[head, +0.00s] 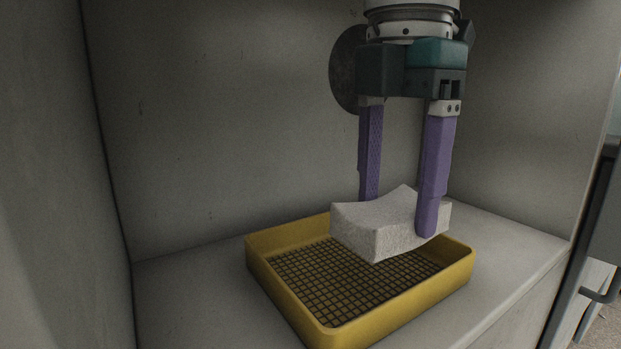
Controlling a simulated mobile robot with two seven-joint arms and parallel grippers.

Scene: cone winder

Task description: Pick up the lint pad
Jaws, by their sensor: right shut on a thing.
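The lint pad (376,228) is a pale, whitish block with a curved, dipped top. It is in the head view, over the back right part of a yellow tray (262,268) with a dark mesh floor. My right gripper (398,215) points down from above and is shut on the pad, with one purple finger on the near side and one on the far side. The pad appears held above the mesh; whether its far underside touches the tray is hidden. My left gripper is not in view.
The tray stands on a grey shelf (500,262) inside a recess with walls at left, back and right. Bare shelf lies right of the tray.

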